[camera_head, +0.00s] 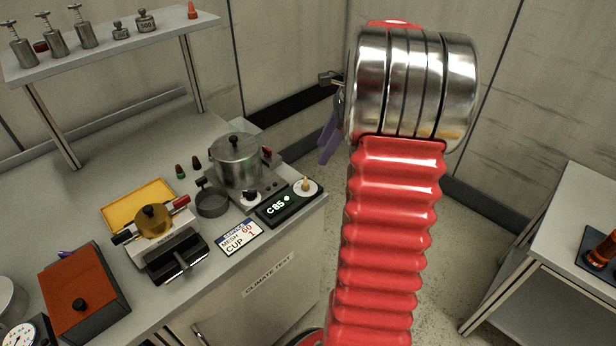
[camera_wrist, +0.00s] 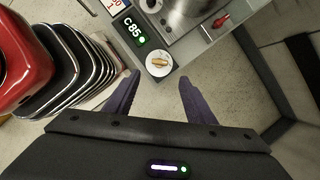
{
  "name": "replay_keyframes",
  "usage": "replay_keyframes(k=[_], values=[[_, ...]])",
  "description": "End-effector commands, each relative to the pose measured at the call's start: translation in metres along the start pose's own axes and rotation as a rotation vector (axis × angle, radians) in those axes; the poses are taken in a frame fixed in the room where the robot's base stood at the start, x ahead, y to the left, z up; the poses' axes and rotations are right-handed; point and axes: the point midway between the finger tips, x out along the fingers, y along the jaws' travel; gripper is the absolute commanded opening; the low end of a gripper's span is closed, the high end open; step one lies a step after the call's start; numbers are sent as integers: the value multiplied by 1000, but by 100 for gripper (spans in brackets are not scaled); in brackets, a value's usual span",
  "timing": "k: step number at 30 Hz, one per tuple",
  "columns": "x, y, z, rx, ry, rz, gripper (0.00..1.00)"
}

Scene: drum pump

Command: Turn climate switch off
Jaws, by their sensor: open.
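A round white switch (camera_head: 307,187) with a tan lever sits at the bench's front right corner; it also shows in the wrist view (camera_wrist: 159,64). Beside it, a black display (camera_head: 282,206) reads "C 85" with a green light; it also shows in the wrist view (camera_wrist: 138,32). My gripper is open and empty. In the wrist view my gripper (camera_wrist: 159,76) has its purple fingers apart, with the switch lying between and just beyond the tips in the picture. In the head view my gripper hangs above and right of the bench, partly hidden behind my wrist.
A steel pot (camera_head: 237,160) stands behind the display, with a black knob (camera_head: 251,198) in front. A "CLIMATE TEST" label (camera_head: 268,275) is on the bench front. A service card (camera_head: 238,237) lies left of the display. Open floor separates the bench from another table (camera_head: 575,230).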

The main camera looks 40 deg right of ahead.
Motion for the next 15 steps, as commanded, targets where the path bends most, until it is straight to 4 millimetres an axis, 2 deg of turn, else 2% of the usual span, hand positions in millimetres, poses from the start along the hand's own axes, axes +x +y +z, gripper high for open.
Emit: replay_keyframes(k=[15], values=[[80, 1, 0, 0, -1, 5, 50]])
